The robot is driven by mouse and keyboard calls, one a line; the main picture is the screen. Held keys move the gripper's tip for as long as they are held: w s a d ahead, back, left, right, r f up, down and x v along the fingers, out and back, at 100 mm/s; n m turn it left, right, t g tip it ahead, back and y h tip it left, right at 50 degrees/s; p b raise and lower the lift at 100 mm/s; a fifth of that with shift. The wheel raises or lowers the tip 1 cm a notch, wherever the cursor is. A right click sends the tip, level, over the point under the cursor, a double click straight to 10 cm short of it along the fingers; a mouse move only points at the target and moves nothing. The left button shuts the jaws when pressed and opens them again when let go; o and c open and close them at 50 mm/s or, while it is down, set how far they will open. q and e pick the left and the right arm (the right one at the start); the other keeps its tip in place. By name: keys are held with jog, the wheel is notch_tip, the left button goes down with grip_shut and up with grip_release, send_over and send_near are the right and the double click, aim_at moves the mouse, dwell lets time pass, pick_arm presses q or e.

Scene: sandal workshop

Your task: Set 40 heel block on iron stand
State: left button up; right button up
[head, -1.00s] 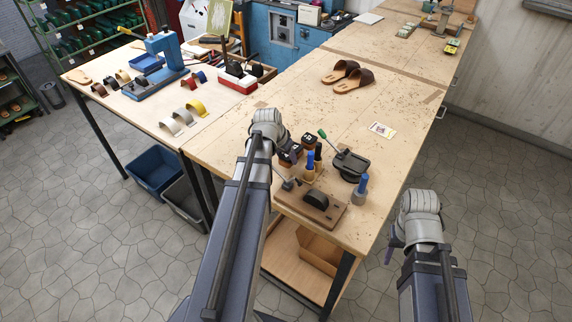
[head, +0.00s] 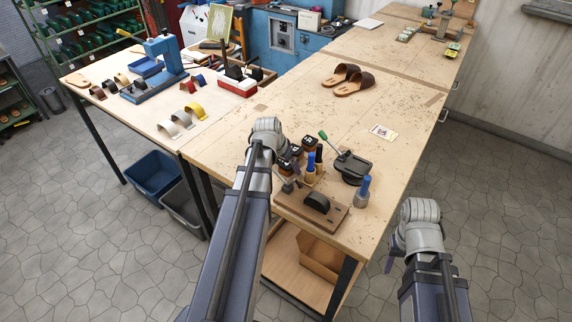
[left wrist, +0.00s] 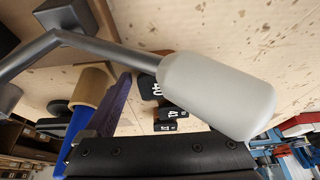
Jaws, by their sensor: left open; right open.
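Several dark heel blocks with white number labels (head: 309,143) stand in a cluster near the middle of the front bench. They also show in the left wrist view (left wrist: 151,85), sideways; I cannot surely read which is 40. A dark iron stand (head: 352,167) with a flat base appears to be right of them. My left gripper (head: 296,170) is open beside the blocks, mostly hidden by my own wrist; one purple finger (left wrist: 117,103) shows in the left wrist view. I see nothing held. My right gripper (head: 389,263) is open beyond the bench's right edge, over the floor.
Blue-handled tools (head: 362,189) stand close by. A grey rounded handle (left wrist: 217,95) looms close in the left wrist view.

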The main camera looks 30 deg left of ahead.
pick_arm(q)
jog(key=shift+r, duration=0.1)
jog(key=shift+r+p, duration=0.15)
jog(key=shift+p, duration=0.15)
jog(key=p+v, duration=1.1)
jog(key=shift+s+r, duration=0.15)
jog(key=shift+r, duration=0.25)
jog(key=s+d+m+g, duration=0.1)
jog(key=s+d, duration=0.3)
jog(key=d, duration=0.6)
jog(key=s+d+f+g+y, duration=0.1)
jog(key=s+d+g, duration=0.1)
jog(key=d, duration=0.8)
jog(key=s+d+m+g, duration=0.1)
jog(key=s+d, duration=0.4)
jog(key=d, duration=0.6)
jog(key=shift+s+f+m+g+y, duration=0.3)
jog(key=shift+s+g, duration=0.05)
jog(key=shift+g, duration=0.05)
